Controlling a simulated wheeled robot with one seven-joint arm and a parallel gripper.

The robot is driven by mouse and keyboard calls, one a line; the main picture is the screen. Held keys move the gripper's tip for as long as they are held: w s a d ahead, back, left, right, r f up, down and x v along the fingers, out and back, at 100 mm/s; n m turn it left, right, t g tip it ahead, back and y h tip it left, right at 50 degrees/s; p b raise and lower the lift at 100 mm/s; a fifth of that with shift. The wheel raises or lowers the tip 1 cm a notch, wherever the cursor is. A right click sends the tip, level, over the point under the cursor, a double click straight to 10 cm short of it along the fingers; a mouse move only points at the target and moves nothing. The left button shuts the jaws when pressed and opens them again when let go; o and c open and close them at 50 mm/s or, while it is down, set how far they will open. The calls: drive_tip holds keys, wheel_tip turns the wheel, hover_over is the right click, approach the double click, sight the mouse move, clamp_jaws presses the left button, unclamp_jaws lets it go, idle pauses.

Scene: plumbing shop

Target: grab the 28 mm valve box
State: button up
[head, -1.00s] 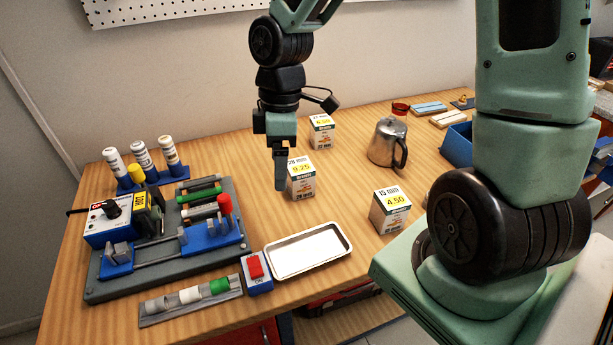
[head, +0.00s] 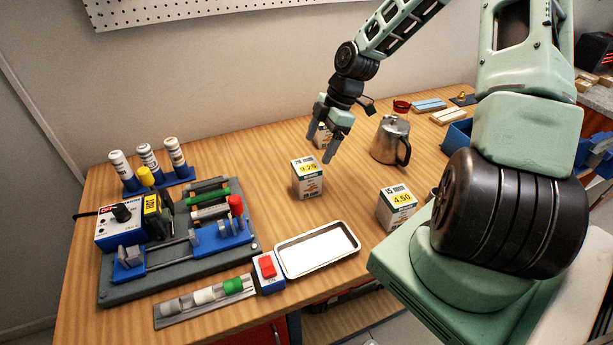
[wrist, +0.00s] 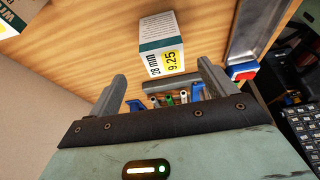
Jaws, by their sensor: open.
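The 28 mm valve box (head: 307,182) stands upright on the wooden table, white and green with a yellow 9.25 label. In the wrist view the 28 mm box (wrist: 161,42) shows its label, beyond and between my fingers and apart from them. My gripper (head: 324,147) is open and empty, above the table behind and to the right of that box. In the wrist view both fingers of my gripper (wrist: 160,88) are spread. The 15 mm box (head: 396,208) with a 4.50 label stands to the right.
A metal jug (head: 389,140) stands right of my gripper. A white tray (head: 283,268) lies in front of the 28 mm box, beside a red-button switch (head: 268,270). A grey-blue fixture (head: 180,262) fills the left. Bare table surrounds the 28 mm box.

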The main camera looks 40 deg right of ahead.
sight(310, 163)
drive_tip(key=p+x, duration=0.1)
drive_tip(key=x, duration=0.5)
drive_tip(key=p+x, duration=0.1)
drive_tip(key=x, duration=0.1)
drive_tip(key=p+x, duration=0.1)
drive_tip(key=x, duration=0.1)
drive_tip(key=shift+s+a, duration=0.2)
drive_tip(key=shift+a, duration=0.1)
drive_tip(key=shift+a+f, duration=0.15)
drive_tip(key=shift+f, duration=0.4)
drive_tip(key=shift+w, duration=0.1)
drive_tip(key=c, duration=1.4)
